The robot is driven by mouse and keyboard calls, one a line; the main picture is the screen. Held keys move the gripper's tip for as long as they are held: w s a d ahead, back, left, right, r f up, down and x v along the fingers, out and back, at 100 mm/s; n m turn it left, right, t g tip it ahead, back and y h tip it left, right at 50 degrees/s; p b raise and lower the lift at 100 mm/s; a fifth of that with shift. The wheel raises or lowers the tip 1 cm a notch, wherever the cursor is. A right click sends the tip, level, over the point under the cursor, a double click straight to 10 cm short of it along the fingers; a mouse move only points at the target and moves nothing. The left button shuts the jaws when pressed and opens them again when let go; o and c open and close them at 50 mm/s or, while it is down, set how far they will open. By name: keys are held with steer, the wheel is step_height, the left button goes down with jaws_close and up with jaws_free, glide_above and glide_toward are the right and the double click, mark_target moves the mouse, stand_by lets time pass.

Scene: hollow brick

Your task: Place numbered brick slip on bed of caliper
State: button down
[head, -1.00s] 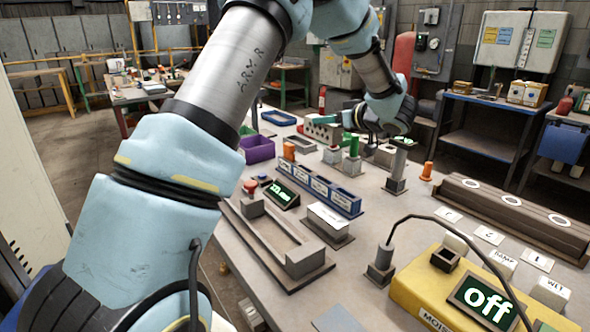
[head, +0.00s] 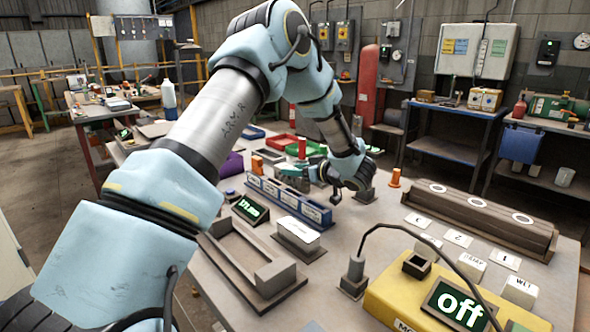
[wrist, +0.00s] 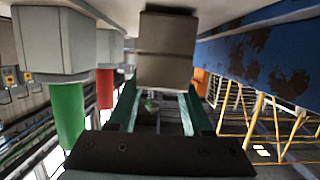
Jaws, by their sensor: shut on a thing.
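My gripper (head: 322,174) is above the table just behind the right end of the blue labelled rack, largely hidden by my wrist in the head view. In the wrist view my gripper (wrist: 162,90) has green fingers shut on a grey-brown block (wrist: 168,50), seemingly the brick slip; no number is readable on it. A long grey trough-like fixture, seemingly the caliper (head: 262,272), stands at the front left, apart from my gripper. Its bed looks bare. A small dark display with green digits (head: 250,209) stands behind it.
The blue rack (head: 290,200) and a white-topped block (head: 298,233) stand near the caliper. A yellow meter (head: 395,300) reading "off", with a looping cable, is at front right. Green and red posts (wrist: 68,115) show close by in the wrist view.

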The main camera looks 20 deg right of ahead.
steer(key=shift+f, duration=0.15)
steer(key=shift+c, duration=1.6)
jaws_free()
